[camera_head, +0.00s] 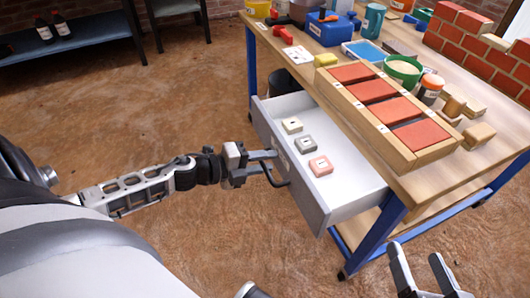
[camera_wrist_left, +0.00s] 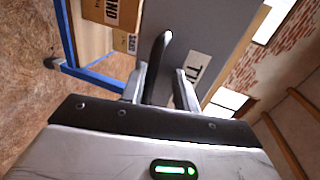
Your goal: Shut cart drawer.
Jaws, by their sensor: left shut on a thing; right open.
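The cart drawer (camera_head: 352,202) stands open, pulled out from under the wooden top of the blue-framed cart (camera_head: 378,222). Its grey front panel (camera_head: 309,201) faces my left arm and also shows in the left wrist view (camera_wrist_left: 208,42). A dark bar handle (camera_head: 271,179) sticks out from that panel. My left gripper (camera_head: 273,161) is shut on the handle, and in the left wrist view the handle (camera_wrist_left: 157,52) rises between the fingers. My right gripper (camera_head: 421,268) is open and empty, low at the right.
On the cart top, a wooden tray of red bricks (camera_head: 353,73) lies above the drawer, with a green bowl (camera_head: 403,70), a blue toolbox (camera_head: 331,30) and a brick wall piece (camera_head: 460,40) behind. A dark bench (camera_head: 70,45) stands far left. The floor between is clear.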

